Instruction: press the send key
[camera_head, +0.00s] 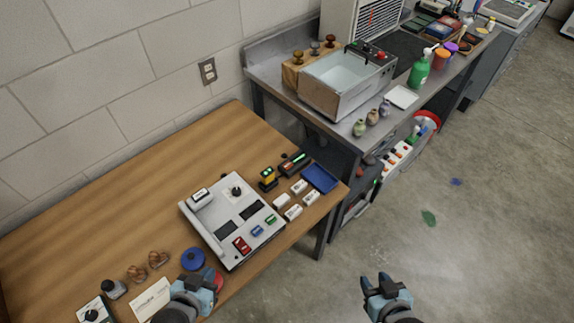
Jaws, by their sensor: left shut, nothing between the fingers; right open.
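A light grey console (215,232) lies on the wooden table. Along its front edge are a red key (241,244), a blue key (257,231) and a green key (271,219). Their labels are too small to read, so I cannot tell which one is the send key. My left gripper (208,273) is shut and empty, at the table's front edge, nearer than the console and apart from its keys. My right gripper (382,284) is open and empty, off the table over the floor at the right.
A blue round object (193,259) and a red object (219,281) are close to my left gripper. Several white blocks and a blue tray (320,178) lie right of the console. A metal bench (300,110) with a basin stands behind.

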